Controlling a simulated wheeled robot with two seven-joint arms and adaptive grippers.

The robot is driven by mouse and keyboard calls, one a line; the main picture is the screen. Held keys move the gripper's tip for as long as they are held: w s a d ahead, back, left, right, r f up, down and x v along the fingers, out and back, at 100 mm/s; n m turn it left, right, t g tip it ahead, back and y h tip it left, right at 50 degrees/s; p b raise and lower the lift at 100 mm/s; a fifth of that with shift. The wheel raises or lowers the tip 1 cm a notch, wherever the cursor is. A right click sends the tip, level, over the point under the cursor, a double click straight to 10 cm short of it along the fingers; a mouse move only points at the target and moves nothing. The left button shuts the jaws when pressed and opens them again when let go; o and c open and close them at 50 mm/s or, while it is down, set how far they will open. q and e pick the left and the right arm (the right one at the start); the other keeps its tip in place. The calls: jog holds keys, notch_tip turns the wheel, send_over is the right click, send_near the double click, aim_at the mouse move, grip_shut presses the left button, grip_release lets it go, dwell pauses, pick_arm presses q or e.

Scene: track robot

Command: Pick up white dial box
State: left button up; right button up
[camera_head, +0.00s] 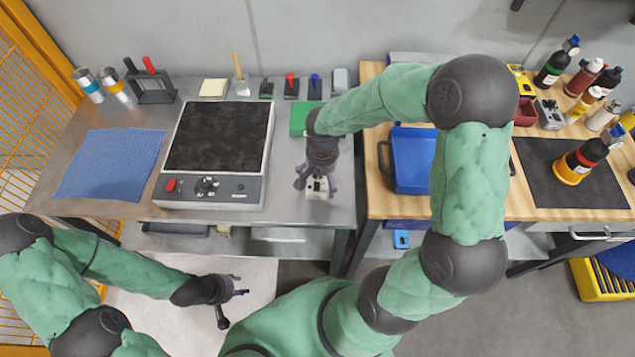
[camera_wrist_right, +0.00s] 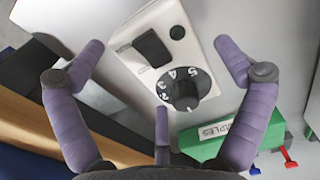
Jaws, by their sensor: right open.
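The white dial box (camera_head: 317,187) stands on the grey metal table near its front right corner. In the right wrist view the white dial box (camera_wrist_right: 163,55) shows a black numbered dial and a dark rectangular switch. My right gripper (camera_head: 317,180) is over the box from above; in the wrist view its purple fingers (camera_wrist_right: 165,70) are spread around the box, open and apart from it. My left gripper (camera_head: 238,290) hangs empty in front of the table, over the floor, its fingers spread.
A hotplate-like device (camera_head: 210,202) with a dark top stands left of the box. A green box (camera_head: 299,118) lies behind the gripper; its label shows in the wrist view (camera_wrist_right: 215,132). A blue tray (camera_head: 412,188) sits on the wooden table to the right. A blue cloth (camera_head: 110,163) lies far left.

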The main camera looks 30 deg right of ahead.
jog(key=shift+f, duration=0.75)
jog(key=c, duration=1.2)
jog(key=shift+r, duration=0.15)
